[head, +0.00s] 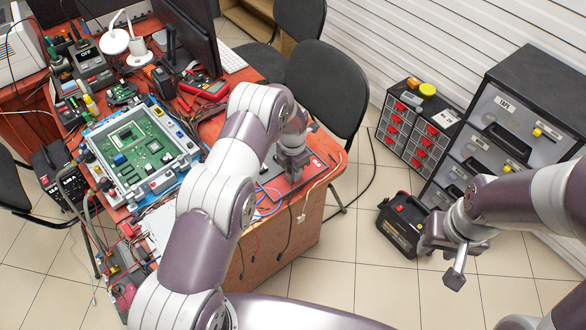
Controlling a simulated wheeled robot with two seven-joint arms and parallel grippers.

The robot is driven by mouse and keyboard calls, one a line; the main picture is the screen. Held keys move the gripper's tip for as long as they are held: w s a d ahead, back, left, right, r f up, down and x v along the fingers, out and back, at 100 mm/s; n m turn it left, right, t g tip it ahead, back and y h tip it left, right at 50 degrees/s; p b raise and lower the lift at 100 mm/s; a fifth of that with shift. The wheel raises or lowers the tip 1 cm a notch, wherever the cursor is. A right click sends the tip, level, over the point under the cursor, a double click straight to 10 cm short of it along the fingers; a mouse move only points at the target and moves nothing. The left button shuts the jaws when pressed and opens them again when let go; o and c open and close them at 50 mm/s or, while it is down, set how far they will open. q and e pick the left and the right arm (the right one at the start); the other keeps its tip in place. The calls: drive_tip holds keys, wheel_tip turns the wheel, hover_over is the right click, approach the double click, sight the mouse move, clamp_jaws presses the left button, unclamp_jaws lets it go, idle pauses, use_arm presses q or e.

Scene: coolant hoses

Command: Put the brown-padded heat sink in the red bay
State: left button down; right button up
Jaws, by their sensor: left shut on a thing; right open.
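My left gripper (293,172) points down over the right end of the wooden workbench, at a red panel (318,164). It is shut on a small grey thing that its fingers mostly hide, likely a heat sink. No brown pad shows, and I cannot tell whether the thing touches the panel. The panel looks like the red bay, partly covered by my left arm. My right gripper (456,262) is open and empty, out over the floor away from the bench.
A green circuit board in a pale frame (97,141) lies on the bench to the left. Blue and red wires (268,199) hang near the bench's front edge. A black chair (327,85) stands behind. A black battery-like box (402,226) and drawer cabinets (418,128) stand at the right.

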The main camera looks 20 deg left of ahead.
use_arm(q)
drive_tip(key=shift+f, duration=0.2)
drive_tip(key=c, duration=0.9)
unclamp_jaws()
drive_tip(key=shift+r, duration=0.55)
wheel_tip(320, 180, up, 11)
drive_tip(key=b, duration=0.2)
drive_tip(key=s+a+r+m, duration=0.1)
drive_tip(key=s+r+m, duration=0.3)
drive_tip(key=s+m, duration=0.9)
drive_tip(key=s+a+r+m+t, duration=0.1)
drive_tip(key=s+r+m, duration=0.4)
drive_tip(key=s+m, duration=0.8)
drive_tip(key=m, duration=0.2)
drive_tip(key=shift+s+m, duration=0.15)
drive_tip(key=shift+m, duration=0.15)
